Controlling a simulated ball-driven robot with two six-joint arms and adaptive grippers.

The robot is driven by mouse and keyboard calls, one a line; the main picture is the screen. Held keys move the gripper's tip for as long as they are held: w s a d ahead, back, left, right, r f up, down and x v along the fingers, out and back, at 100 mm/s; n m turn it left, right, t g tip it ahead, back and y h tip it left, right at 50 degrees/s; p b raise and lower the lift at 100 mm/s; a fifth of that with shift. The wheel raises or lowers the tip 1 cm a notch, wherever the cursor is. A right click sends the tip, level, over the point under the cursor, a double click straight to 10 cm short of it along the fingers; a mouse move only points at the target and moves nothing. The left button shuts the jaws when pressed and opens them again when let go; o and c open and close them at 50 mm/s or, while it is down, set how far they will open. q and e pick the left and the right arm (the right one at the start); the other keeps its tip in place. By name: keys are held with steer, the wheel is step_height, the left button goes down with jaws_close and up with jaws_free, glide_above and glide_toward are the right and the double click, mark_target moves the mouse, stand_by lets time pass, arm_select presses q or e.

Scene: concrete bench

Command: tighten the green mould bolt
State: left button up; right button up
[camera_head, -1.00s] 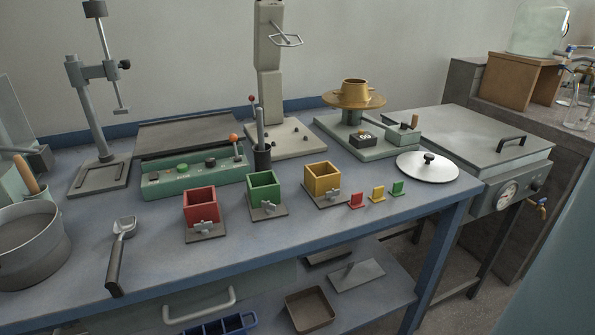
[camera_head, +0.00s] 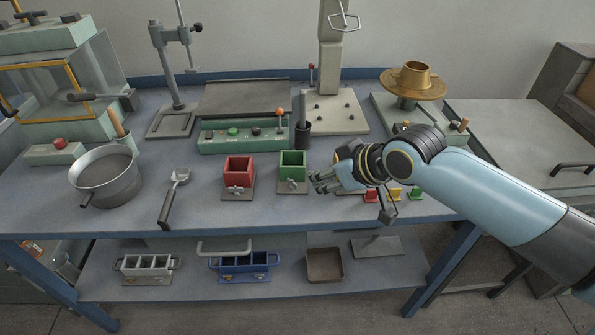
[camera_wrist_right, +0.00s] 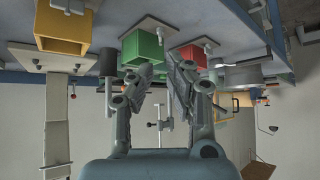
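The green mould (camera_head: 292,163) is an open-topped box on a small dark base plate, between the red mould (camera_head: 238,171) and the yellow mould. Its grey bolt (camera_head: 293,184) with a wing-like handle sits at its front. My right gripper (camera_head: 318,181) is just right of the green mould, apart from the bolt, and hides most of the yellow mould. In the right wrist view, which is upside down, the two fingers (camera_wrist_right: 162,70) are spread with nothing between them. The green mould (camera_wrist_right: 143,48) and its bolt (camera_wrist_right: 158,31) show beyond them. My left gripper is out of view.
A scoop (camera_head: 174,196) and a grey pot (camera_head: 104,174) are at left. A green control box (camera_head: 244,135) and dark cup (camera_head: 302,135) stand behind the moulds.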

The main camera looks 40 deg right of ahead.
mark_target(293, 182)
steer(key=x, duration=0.5)
steer(key=b+x, duration=0.1)
steer(key=x, duration=0.4)
steer(key=shift+w+a+f, duration=0.1)
steer(key=shift+w+a, duration=0.05)
steer(key=shift+w, duration=0.35)
jaws_close()
